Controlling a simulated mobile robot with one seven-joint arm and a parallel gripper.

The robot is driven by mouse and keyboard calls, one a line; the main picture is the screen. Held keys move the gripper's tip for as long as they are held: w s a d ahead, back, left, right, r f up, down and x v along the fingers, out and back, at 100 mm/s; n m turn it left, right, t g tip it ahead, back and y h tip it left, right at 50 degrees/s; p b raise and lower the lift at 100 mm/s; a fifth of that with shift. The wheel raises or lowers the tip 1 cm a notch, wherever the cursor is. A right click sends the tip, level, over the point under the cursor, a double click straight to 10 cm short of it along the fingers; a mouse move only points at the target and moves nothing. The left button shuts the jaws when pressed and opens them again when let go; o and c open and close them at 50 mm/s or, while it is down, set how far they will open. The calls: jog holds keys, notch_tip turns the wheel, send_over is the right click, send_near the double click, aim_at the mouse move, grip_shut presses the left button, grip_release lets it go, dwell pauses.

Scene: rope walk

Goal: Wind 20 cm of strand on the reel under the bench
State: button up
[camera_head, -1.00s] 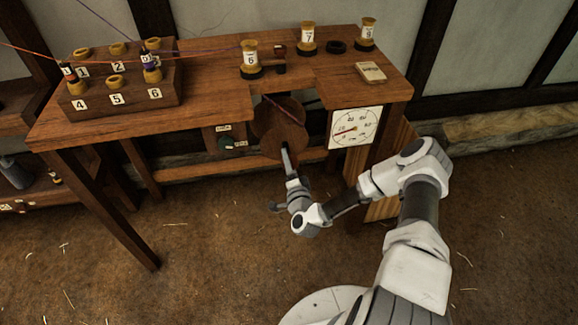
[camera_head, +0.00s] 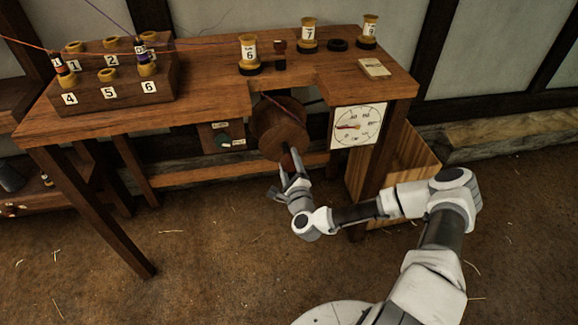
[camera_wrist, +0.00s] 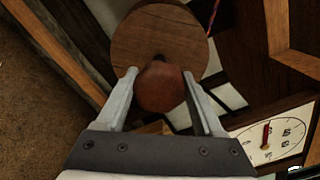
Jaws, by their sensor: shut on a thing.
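The reel (camera_head: 274,134) is a round wooden disc under the bench (camera_head: 205,72). A dark reddish strand crosses its upper part. A red-brown knob (camera_wrist: 159,88) stands out in front of the disc, which shows behind it in the wrist view (camera_wrist: 150,30). My gripper (camera_head: 289,172) is shut on the knob, with one finger on each side of it. In the head view the knob is small and partly hidden by the fingers. A white dial (camera_head: 357,139) hangs right of the reel, its red needle pointing left; it also shows in the wrist view (camera_wrist: 272,149).
A numbered block (camera_head: 112,92) with spools and strands stands at the bench's left. Spools marked 6 (camera_head: 248,50), 7 (camera_head: 309,33) and 9 (camera_head: 369,30) stand along the back. A small switch plate (camera_head: 221,138) hangs left of the reel. A wooden bin (camera_head: 418,165) stands below right.

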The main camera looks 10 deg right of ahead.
jog(key=shift+m+b, duration=0.4)
jog(key=shift+m, duration=0.6)
jog(key=shift+r, duration=0.1)
jog(key=o, duration=1.4)
jog(key=shift+c, duration=0.2)
jog(key=shift+s, duration=0.1)
